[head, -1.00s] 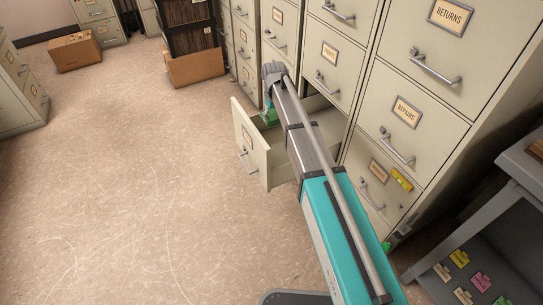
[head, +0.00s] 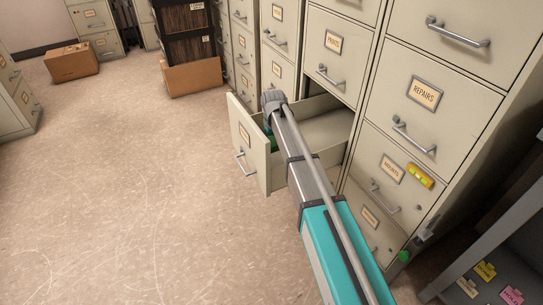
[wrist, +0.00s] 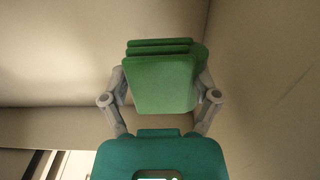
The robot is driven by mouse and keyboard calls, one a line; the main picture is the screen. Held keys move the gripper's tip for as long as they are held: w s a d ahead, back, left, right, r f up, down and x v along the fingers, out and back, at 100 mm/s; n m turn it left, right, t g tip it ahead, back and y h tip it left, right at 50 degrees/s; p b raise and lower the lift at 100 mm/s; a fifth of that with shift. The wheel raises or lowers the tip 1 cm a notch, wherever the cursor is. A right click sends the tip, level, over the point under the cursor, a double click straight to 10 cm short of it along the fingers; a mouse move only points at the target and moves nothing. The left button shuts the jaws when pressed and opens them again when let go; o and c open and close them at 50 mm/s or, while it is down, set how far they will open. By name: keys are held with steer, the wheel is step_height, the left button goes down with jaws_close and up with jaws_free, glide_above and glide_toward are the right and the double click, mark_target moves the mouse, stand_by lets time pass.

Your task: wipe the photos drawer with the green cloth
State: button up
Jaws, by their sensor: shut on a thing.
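An open drawer (head: 248,146) juts out of the cabinet row in the head view; the label on its front is too small to read. My arm reaches over the drawer, and its end is down inside, near the front panel. In the wrist view my gripper (wrist: 160,84) is shut on the green cloth (wrist: 160,88), which looks like a thick folded pad. Pale drawer walls and floor surround it. A bit of the cloth also shows beside my arm in the head view (head: 274,143). I cannot tell whether the cloth touches the drawer floor.
Closed drawers labelled Prints (head: 333,42), Repairs (head: 424,93) and Mounts (head: 391,169) are close by, with protruding handles. A yellow level-like item (head: 420,176) is on the Mounts front. A grey table or shelf (head: 490,250) stands lower right. Cardboard boxes (head: 72,63) sit far back. The left floor is clear.

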steer(key=shift+f+b, duration=0.75)
steer(key=shift+f, duration=0.45)
